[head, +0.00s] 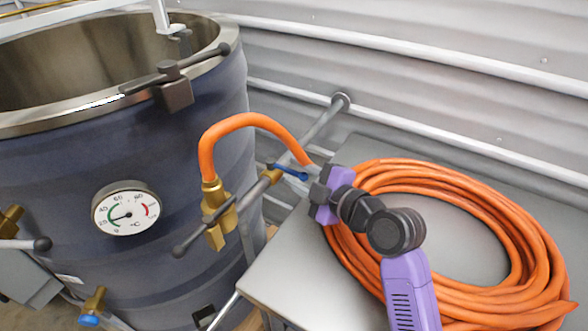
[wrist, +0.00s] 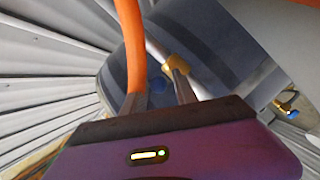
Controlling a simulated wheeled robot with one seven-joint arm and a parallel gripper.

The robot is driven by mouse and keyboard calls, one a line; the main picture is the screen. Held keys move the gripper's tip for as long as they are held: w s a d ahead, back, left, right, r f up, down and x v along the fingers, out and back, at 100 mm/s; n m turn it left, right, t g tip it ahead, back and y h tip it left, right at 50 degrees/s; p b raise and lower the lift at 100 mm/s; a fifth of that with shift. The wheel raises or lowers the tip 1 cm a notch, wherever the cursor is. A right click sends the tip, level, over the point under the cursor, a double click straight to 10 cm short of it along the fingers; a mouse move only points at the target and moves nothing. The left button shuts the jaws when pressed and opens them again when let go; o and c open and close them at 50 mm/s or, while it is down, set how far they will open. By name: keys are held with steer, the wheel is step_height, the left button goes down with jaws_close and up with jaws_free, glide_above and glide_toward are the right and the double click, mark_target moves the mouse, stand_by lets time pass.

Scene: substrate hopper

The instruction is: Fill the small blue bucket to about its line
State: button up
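I do not see the small blue bucket or its line in either view. My gripper (head: 308,186), purple with dark fingers, is beside a brass valve (head: 270,177) with a blue lever (head: 290,172) on a grey pipe. In the wrist view my two dark fingers (wrist: 160,92) stand apart with a gap between them. The brass fitting (wrist: 176,66) is just beyond the right finger. No clear contact shows.
A large dark-blue tank (head: 70,165) with a dial thermometer (head: 126,210) stands at left. An orange hose (head: 250,120) rises from its brass outlet valve (head: 220,215) and passes close to my gripper. The hose coil (head: 525,230) covers much of the grey table (head: 290,265). A ribbed wall is behind.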

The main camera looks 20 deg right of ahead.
steer(key=shift+w+a+f, duration=0.1)
steer(key=shift+w+a, duration=0.1)
steer(key=shift+w, duration=0.35)
jaws_close()
steer(key=shift+f, duration=0.1)
stand_by(1.0)
